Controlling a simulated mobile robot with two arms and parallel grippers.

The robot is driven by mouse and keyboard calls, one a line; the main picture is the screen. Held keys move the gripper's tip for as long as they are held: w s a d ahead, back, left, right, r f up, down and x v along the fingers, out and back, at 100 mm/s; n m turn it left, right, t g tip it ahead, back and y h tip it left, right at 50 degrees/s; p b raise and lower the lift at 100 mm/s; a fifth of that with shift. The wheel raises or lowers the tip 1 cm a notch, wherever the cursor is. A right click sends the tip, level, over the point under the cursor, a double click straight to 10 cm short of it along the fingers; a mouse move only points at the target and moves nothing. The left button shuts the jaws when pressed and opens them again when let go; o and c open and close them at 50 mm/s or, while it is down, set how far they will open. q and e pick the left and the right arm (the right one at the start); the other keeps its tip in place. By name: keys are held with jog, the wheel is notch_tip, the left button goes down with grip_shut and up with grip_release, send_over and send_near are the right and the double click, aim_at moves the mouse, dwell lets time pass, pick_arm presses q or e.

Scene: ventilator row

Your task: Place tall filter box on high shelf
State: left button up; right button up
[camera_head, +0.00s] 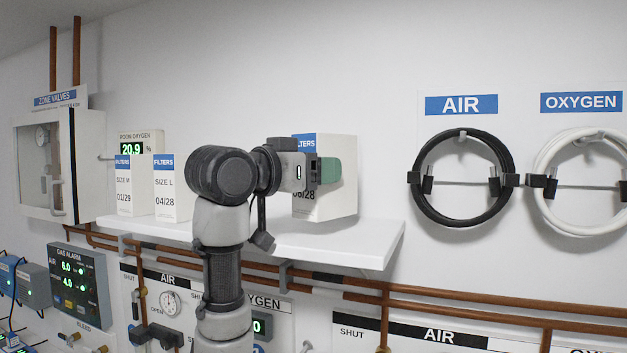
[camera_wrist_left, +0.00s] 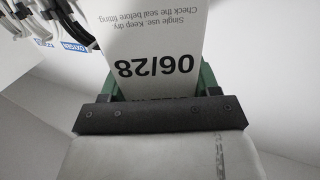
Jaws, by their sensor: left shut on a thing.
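The tall filter box (camera_head: 343,196) is white with a blue FILTERS label and the date 06/28. It is over the right part of the white high shelf (camera_head: 350,246) and looks upright. I cannot tell whether its base touches the shelf. My left gripper (camera_head: 328,171) is shut on this box, with a green finger across its side. In the left wrist view, the box (camera_wrist_left: 160,40) sits between both green fingers of the gripper (camera_wrist_left: 162,80), its print upside down. My left arm hides part of the box's front and part of the shelf. My right gripper is not in view.
Two other filter boxes, SIZE M (camera_head: 124,190) and SIZE L (camera_head: 166,195), stand on the shelf's left. Free shelf shows at the right end. Copper pipes (camera_head: 440,301) run below. A black coiled hose (camera_head: 462,222) and a white one (camera_head: 547,210) hang at right.

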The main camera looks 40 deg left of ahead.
pick_arm(q)
notch_tip(320, 180, down, 2)
jog(key=shift+s+p, duration=0.1)
jog(key=shift+p, duration=0.25)
jog(key=shift+f, duration=0.35)
jog(key=shift+a+f, duration=0.1)
jog(key=o, duration=1)
jog(key=shift+f, duration=0.1)
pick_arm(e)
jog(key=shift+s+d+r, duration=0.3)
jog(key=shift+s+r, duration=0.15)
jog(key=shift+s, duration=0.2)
